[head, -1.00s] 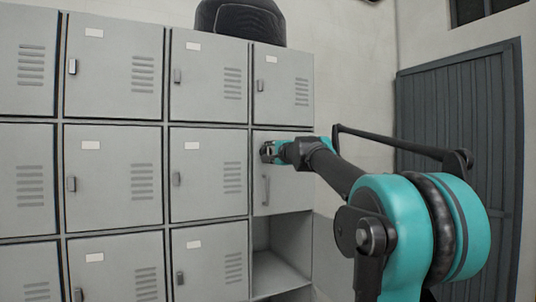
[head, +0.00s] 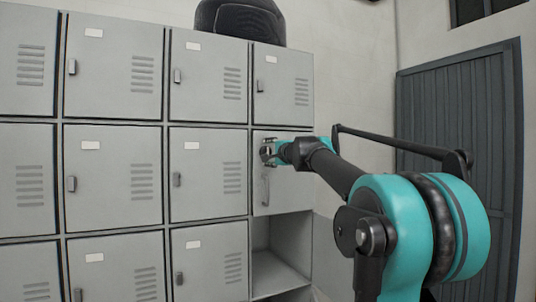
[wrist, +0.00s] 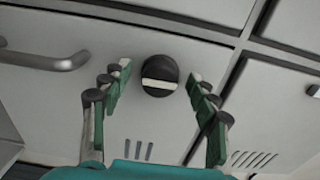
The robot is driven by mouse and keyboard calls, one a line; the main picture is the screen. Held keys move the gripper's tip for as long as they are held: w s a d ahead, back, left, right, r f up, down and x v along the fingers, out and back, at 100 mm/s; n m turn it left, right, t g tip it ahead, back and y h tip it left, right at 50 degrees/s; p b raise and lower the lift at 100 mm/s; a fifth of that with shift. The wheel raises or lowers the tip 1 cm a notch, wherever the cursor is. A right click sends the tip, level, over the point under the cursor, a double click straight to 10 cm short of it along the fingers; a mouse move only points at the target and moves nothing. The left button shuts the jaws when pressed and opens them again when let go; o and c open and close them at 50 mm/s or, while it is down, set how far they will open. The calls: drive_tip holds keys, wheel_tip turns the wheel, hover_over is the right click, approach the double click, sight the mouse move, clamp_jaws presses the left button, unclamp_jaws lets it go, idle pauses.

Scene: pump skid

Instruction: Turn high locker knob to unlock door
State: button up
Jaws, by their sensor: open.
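The high locker door (head: 283,198) is in the right column, middle row, and looks shut. It has a vertical bar handle (head: 265,188), which also shows at the upper left of the wrist view (wrist: 42,60). The knob (wrist: 160,76) is a round black knob with a white bar across it. It sits on the door between my fingertips in the wrist view, and my gripper hides it in the head view. My gripper (wrist: 157,92) is open, with one finger on each side of the knob and a visible gap to both. In the head view my gripper (head: 268,152) is at the door's upper part.
Other grey lockers (head: 113,175) with small handles fill the left and the row above. An open empty compartment (head: 281,270) is below the door. A dark rounded object (head: 240,20) rests on top. A dark grey door (head: 459,150) stands at right.

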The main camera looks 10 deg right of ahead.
drive_tip(key=v, duration=1.2)
drive_tip(key=s+a+f+n+g, duration=0.3)
drive_tip(key=f, duration=0.9)
drive_tip(key=s+a+f+n+g, duration=0.2)
drive_tip(key=s+f+n, duration=0.15)
drive_tip(key=f, duration=0.75)
drive_tip(key=s+a+f+n+g, duration=0.2)
drive_tip(key=a+f+n+g, duration=0.1)
drive_tip(key=f, duration=0.9)
drive_tip(key=s+d+f+n+g+h, duration=0.1)
drive_tip(key=s+d+f+h, duration=0.1)
drive_tip(key=s+f, duration=0.5)
drive_tip(key=s+d+f+n+g+h, duration=0.1)
drive_tip(key=s+d+f+n+g, duration=0.1)
drive_tip(key=s+f, duration=0.5)
drive_tip(key=s+d+f+n+g+h, duration=0.2)
drive_tip(key=s+d+f, duration=0.2)
drive_tip(key=f, duration=0.9)
drive_tip(key=s, duration=0.3)
drive_tip(key=shift+s+d+h, duration=0.3)
drive_tip(key=shift+s, duration=0.1)
